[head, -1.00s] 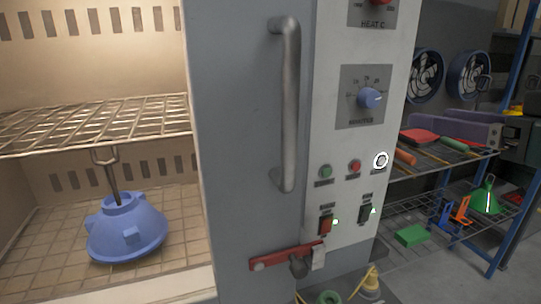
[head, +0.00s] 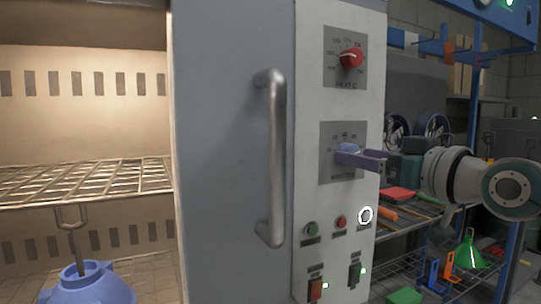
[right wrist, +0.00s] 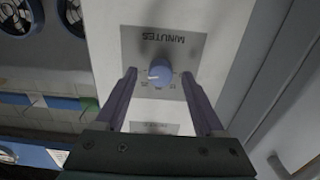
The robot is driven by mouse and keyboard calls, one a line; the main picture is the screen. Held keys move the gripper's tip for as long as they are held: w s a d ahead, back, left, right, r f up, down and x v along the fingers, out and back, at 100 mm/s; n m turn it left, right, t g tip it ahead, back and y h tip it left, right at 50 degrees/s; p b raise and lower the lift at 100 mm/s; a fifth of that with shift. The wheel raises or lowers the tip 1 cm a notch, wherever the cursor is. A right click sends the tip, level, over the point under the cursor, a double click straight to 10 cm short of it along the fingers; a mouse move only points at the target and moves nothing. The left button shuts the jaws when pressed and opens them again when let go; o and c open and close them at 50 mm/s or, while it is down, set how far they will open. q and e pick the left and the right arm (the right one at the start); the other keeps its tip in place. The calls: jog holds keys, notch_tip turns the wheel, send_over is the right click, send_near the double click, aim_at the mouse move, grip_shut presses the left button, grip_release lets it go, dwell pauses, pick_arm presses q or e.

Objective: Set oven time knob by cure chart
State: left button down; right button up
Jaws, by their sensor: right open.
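The oven's time knob is a blue knob (right wrist: 160,73) on a grey plate (right wrist: 178,52) marked MINUTES, upside down in the right wrist view. In the head view this plate (head: 343,130) is on the white control panel, and the finger mostly hides the knob. My right gripper (right wrist: 159,76) is open, its purple fingers on either side of the knob with small gaps. In the head view my right gripper (head: 350,154) reaches the plate from the right. The dial numbers are too small to read surely. I see no cure chart. My left gripper is out of view.
The red HEAT C knob (head: 351,57) is above the time plate. Green (head: 312,229) and red (head: 341,222) buttons and lit switches are below. The oven door handle (head: 272,160) is left of the panel.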

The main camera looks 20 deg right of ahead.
jog(key=shift+w, duration=0.45)
grip_shut()
dwell(0.4)
